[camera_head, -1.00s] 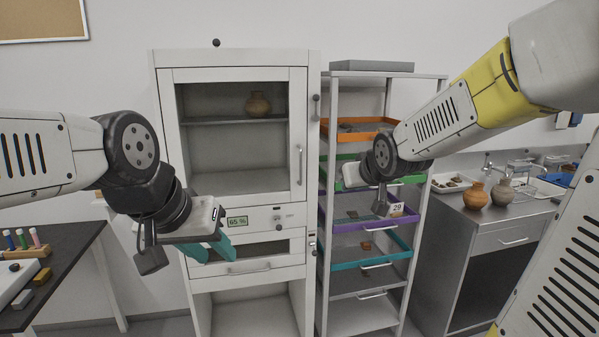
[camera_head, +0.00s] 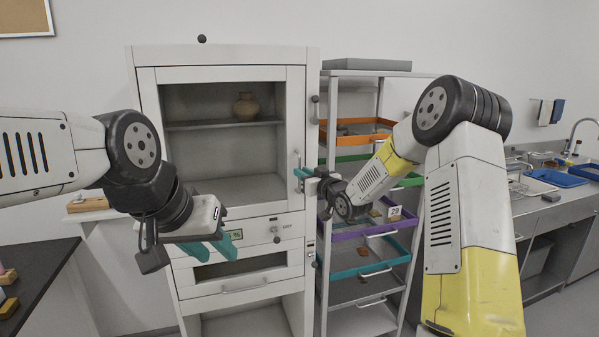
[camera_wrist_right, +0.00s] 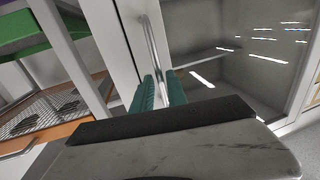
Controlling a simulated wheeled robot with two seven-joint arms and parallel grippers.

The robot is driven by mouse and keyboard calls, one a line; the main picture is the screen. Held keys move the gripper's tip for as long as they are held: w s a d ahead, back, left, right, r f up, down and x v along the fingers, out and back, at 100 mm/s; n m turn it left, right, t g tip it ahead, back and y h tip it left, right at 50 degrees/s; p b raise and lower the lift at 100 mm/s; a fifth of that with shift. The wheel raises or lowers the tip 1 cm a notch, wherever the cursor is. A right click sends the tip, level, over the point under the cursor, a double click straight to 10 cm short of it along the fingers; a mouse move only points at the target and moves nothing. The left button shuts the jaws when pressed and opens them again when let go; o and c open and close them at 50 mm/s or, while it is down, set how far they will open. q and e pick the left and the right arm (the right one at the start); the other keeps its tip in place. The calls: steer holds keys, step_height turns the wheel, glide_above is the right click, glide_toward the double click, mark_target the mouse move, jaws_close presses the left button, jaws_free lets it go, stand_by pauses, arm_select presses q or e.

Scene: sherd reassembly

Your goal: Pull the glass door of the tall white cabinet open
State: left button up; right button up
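The tall white cabinet (camera_head: 312,215) stands in the middle of the head view. Its glass door (camera_head: 220,160) looks closed in its frame. The upright bar handle (camera_head: 297,159) is on the door's right side. My right gripper (camera_head: 302,173) is at the handle's lower part. In the right wrist view, the handle (camera_wrist_right: 152,42) runs down between the two teal fingers, which look shut on it; the grip itself is partly hidden. My left gripper (camera_head: 222,247) is open and empty, in front of the cabinet's lower left part.
A brown pot (camera_head: 246,107) stands on the shelf behind the glass. A rack with coloured trays (camera_head: 352,139) stands close to the cabinet's right, behind my right forearm. A dark table (camera_head: 42,275) is at the lower left. A sink counter (camera_head: 545,200) is at the right.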

steer(key=shift+x, duration=1.4)
jaws_close()
stand_by(0.4)
